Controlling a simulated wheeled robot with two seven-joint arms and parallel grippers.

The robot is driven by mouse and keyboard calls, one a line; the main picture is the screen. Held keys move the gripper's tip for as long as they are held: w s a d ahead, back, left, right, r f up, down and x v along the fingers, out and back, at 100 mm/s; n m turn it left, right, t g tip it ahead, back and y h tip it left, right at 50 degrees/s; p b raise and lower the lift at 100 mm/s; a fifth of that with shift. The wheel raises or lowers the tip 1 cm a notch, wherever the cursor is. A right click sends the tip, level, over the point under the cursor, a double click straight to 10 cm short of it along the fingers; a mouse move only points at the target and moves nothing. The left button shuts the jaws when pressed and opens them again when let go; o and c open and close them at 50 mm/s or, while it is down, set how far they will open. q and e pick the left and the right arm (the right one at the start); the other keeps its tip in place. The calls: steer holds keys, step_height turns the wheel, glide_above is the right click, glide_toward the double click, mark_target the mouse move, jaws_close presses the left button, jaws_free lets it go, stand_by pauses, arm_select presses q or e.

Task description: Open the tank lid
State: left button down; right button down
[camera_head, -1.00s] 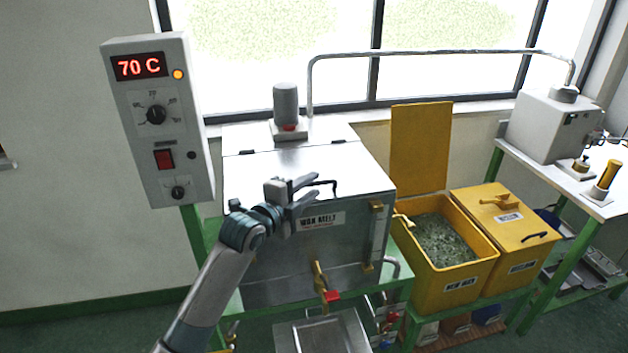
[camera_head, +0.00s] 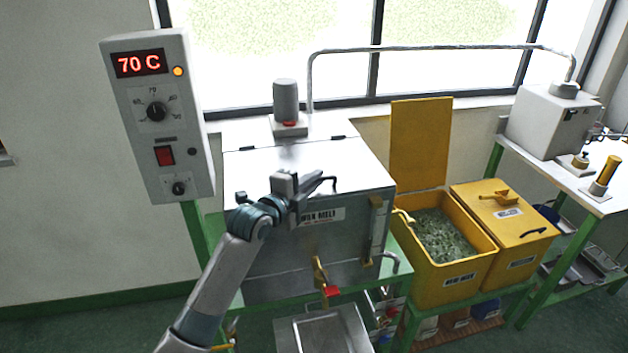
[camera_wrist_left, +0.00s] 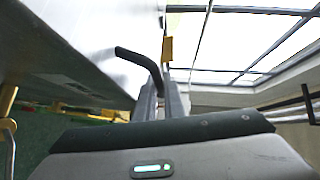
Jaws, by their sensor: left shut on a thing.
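The grey metal wax tank (camera_head: 270,265) stands in the middle of the head view with a "WAX MELT" label on its front. Its flat lid (camera_head: 340,158) lies down, closed, with hinges along the back edge. A dark bent handle (camera_head: 331,180) sits near the lid's front edge. My left gripper (camera_head: 312,187) is at this handle and shut on it. In the left wrist view, the dark handle (camera_wrist_left: 140,58) runs between the two fingers of my left gripper (camera_wrist_left: 162,88). My right gripper is not in view.
A control box (camera_head: 190,110) reading 70 C stands left of the tank. A grey cylinder (camera_head: 286,100) stands behind the lid, near a long pipe (camera_head: 430,48). An open yellow bin (camera_head: 435,290) and a closed one (camera_head: 530,240) stand at the right.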

arm_select(q)
steer(key=shift+w+r+p, duration=0.15)
steer(key=shift+r+p, duration=0.2)
steer(key=shift+r, duration=0.5)
steer(key=w+a+r+p, duration=0.2)
steer(key=w+r+p, duration=0.2)
steer(key=r, duration=0.9)
steer(key=shift+w+r, duration=0.25)
steer(key=shift+w, duration=0.95)
steer(key=shift+a, duration=0.1)
